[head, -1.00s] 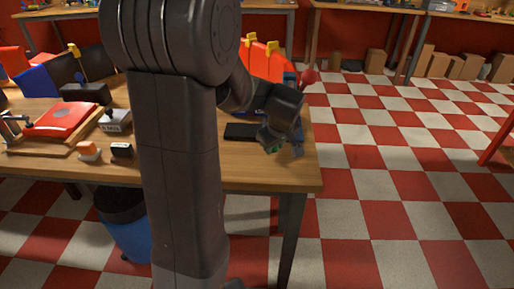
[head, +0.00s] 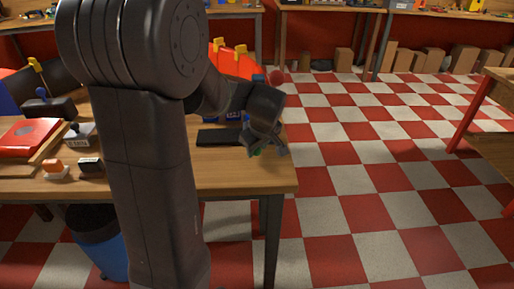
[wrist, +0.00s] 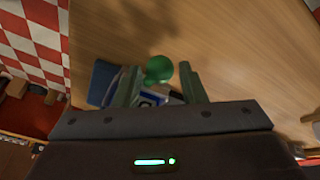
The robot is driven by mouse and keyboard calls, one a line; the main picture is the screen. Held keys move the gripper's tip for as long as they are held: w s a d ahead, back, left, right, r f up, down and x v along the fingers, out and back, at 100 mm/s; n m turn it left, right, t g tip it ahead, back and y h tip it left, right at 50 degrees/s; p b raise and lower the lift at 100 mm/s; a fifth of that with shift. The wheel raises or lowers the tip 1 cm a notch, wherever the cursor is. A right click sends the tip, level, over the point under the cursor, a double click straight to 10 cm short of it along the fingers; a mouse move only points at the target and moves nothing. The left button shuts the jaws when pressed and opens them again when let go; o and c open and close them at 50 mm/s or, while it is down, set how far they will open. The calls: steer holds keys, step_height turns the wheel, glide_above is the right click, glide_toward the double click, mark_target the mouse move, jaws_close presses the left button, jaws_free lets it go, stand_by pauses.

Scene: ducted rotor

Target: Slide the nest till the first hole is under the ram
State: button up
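My gripper (head: 266,151) is over the right end of the wooden table in the head view, pointing down. In the wrist view its two fingers (wrist: 160,82) are apart, with a green ball-shaped knob (wrist: 158,68) showing between them and a gap on each side. A bit of green (head: 257,152) also shows at the fingers in the head view. Blue parts (head: 232,116) and a red ball (head: 277,77) stand behind my gripper; they may belong to the press. A flat black plate (head: 219,138) lies left of my gripper. I cannot make out the nest, its holes or the ram.
A red pad (head: 28,135), a grey block (head: 79,136) and small stamp-like blocks (head: 56,169) sit on the table's left. A blue bin (head: 104,252) stands below. Checkered floor (head: 370,200) is open to the right, up to another table (head: 495,140).

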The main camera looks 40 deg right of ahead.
steer(key=v, duration=1.3)
steer(key=shift+p, duration=0.4)
steer(key=b+x, duration=0.1)
steer(key=x, duration=1.2)
steer(key=shift+w+f, duration=0.1)
steer(key=shift+f, duration=0.3)
steer(key=shift+w+a, duration=0.1)
steer(key=shift+r, duration=0.15)
